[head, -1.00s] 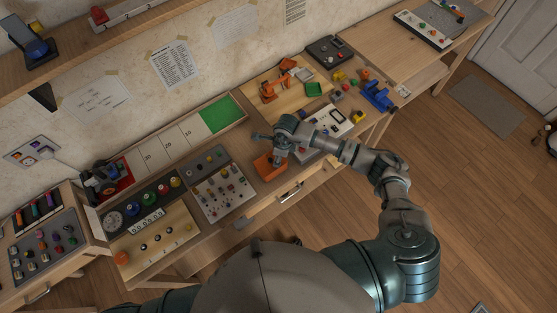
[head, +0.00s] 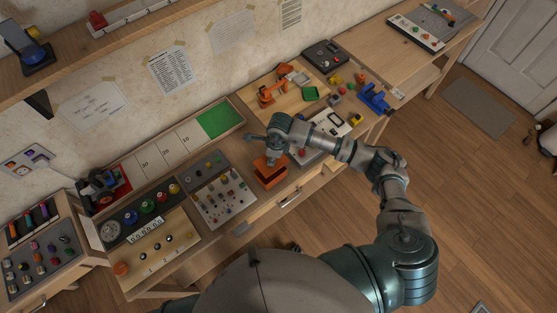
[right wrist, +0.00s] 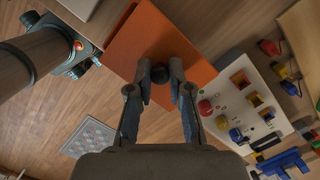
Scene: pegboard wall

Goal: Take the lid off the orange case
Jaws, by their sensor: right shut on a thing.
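The orange case (head: 271,182) stands on the bench near its front edge, below my right gripper (head: 271,156). Its flat orange lid (right wrist: 165,35) fills the upper middle of the right wrist view, with a dark round knob (right wrist: 160,75) on it. My right gripper's fingers are closed on this knob from both sides. In the head view the lid (head: 266,164) appears a little above the case body, though the gripper covers part of it and the gap is hard to judge. My left gripper is not in view.
A panel of small knobs and switches (head: 223,199) lies left of the case. A white panel with coloured buttons (right wrist: 243,105) is on its other side. An orange toy arm (head: 270,96) and a blue object (head: 374,98) stand farther back. Open floor lies in front.

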